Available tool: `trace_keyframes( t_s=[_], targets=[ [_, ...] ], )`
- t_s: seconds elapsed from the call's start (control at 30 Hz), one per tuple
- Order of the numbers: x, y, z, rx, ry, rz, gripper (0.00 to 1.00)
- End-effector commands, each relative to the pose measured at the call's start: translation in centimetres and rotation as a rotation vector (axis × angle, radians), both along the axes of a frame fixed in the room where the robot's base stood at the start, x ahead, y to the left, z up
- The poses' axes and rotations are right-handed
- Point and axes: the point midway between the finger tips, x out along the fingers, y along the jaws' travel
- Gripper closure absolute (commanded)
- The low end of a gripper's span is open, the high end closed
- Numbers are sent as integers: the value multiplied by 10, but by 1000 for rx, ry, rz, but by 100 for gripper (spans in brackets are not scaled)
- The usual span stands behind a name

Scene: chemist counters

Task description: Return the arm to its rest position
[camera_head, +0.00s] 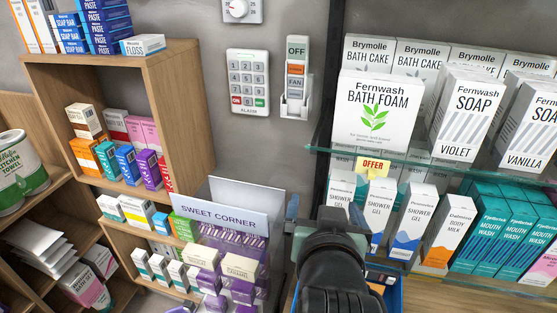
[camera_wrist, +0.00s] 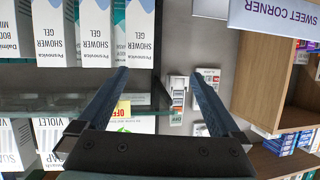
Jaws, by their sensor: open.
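My gripper (camera_wrist: 159,72) is open in the wrist view, its two dark blue fingers spread with nothing between them. The wrist view is upside down relative to the head view. In the head view my dark arm reaches up from the bottom centre, in front of the lower right shelf, and hides part of it. Shower gel boxes (camera_wrist: 93,32) stand beside the left finger in the wrist view; I cannot tell whether anything touches.
A glass shelf (camera_head: 453,168) with bath foam (camera_head: 375,112) and soap boxes is at right. The "Sweet Corner" stand (camera_head: 217,219) is close left of my arm. A wooden shelf unit (camera_head: 183,110) is further left.

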Motion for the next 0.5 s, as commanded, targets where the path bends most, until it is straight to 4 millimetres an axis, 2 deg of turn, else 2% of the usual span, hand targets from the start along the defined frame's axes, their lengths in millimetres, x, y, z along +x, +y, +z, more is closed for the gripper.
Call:
trace_keyframes(
  t_s=[0.03, 0.17, 0.2, 0.3, 0.4, 0.5],
  targets=[
    [5, 6, 37, -17, -122, 8, 0],
    [-1, 22, 131, -55, -422, 30, 0],
    [-8, 27, 159, -67, -514, 36, 0],
    [-33, 40, 224, -92, -736, 53, 0],
    [-64, 53, 275, -113, -926, 69, 0],
    [-92, 62, 308, -127, -1065, 82, 0]
  ],
)
